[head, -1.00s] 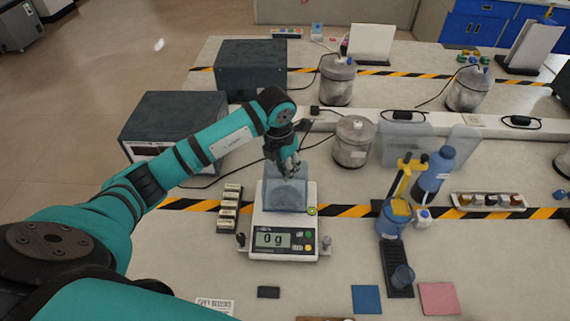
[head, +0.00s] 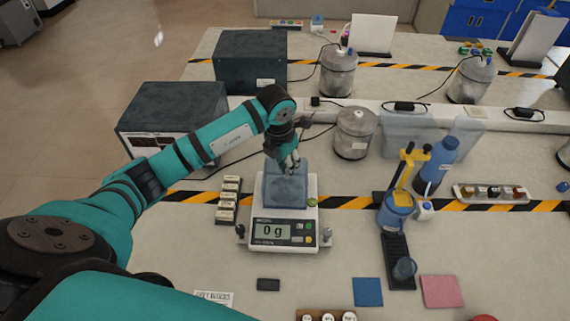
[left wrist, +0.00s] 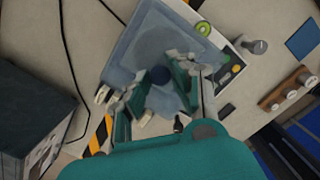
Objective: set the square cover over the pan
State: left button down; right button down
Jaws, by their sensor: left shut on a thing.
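The square cover (head: 286,190) is a see-through blue-grey box over the top of the white balance (head: 284,243), whose display reads 0 g. In the left wrist view the cover (left wrist: 135,50) is a large pale square with a dark round knob. My left gripper (head: 290,163) is above the cover, pointing down; in the left wrist view its fingers (left wrist: 155,92) are around the knob, shut on the cover. The pan is mostly hidden by the cover; a faint round shape shows through it. I cannot tell whether the cover's lower edge touches the balance. My right gripper is not in view.
A strip of small labelled boxes (head: 228,200) stands close left of the balance. A yellow and blue dispenser stand (head: 397,210) and a blue bottle (head: 437,165) are to the right. Dark instrument boxes (head: 172,118) stand back left. A metal canister (head: 354,134) is behind.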

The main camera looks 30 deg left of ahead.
pick_arm(q)
jog(key=shift+f, duration=0.1)
dwell(0.6)
jog(key=shift+f+b, duration=0.25)
jog(key=shift+b, duration=0.1)
jog(key=c, duration=1.1)
grip_release()
jog(key=o, duration=1.1)
jog(key=shift+r+p, duration=2.55)
jog(key=shift+r, duration=1.5)
jog(key=shift+f, duration=0.1)
